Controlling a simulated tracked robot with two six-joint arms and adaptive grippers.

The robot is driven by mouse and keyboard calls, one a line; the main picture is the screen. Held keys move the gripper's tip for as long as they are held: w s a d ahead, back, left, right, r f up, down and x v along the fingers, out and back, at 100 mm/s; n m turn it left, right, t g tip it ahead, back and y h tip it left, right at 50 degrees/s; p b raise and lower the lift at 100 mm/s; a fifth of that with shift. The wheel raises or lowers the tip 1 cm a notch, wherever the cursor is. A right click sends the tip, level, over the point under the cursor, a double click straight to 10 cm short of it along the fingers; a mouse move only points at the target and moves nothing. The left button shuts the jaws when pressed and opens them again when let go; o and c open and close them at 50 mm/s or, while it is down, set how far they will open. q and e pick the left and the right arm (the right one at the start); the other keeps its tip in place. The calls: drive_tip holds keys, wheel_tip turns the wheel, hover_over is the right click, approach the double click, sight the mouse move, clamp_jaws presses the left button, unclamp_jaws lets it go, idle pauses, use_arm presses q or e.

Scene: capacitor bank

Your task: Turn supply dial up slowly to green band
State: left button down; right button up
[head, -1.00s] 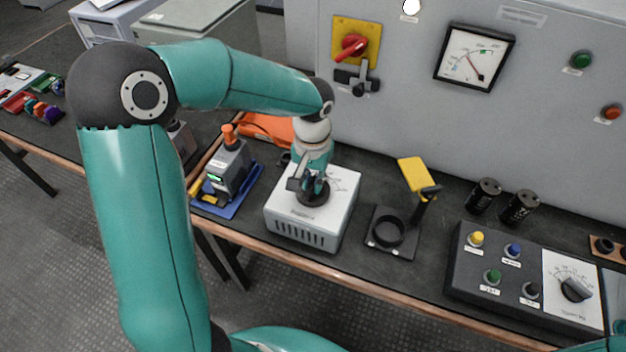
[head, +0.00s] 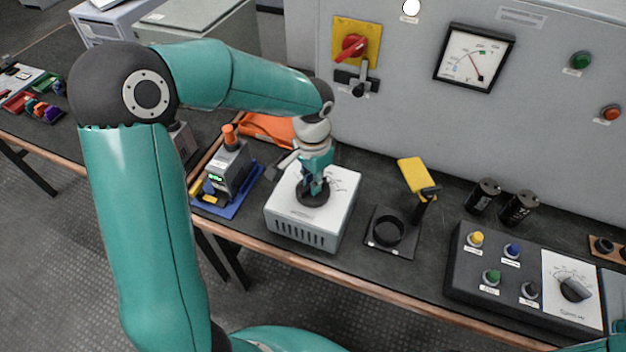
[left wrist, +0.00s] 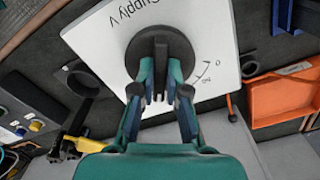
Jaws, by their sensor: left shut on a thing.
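The supply dial (head: 309,199) is a black round knob on top of a white supply box (head: 290,222) with a slotted front. My left gripper (head: 315,186) points down at it. In the left wrist view, its two fingers (left wrist: 161,80) are shut on the raised grip bar of the dial (left wrist: 146,52), beside printed scale marks and the words "Supply V". The panel meter (head: 462,68) has a white face with a green band (head: 484,53) near the top.
A black stand with a ring and yellow part (head: 412,172) is right of the box. Two black capacitors (head: 519,207) and a button console (head: 500,270) stand farther right. A grey meter in a blue tray (head: 228,170) and an orange tray (head: 262,127) are left and behind.

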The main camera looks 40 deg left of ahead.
idle(0.5)
use_arm(q)
drive_tip(key=c, duration=1.2)
unclamp_jaws()
drive_tip(key=shift+r, duration=0.1)
wheel_tip(320, 180, up, 12)
drive_tip(key=shift+f, duration=0.1)
idle(0.5)
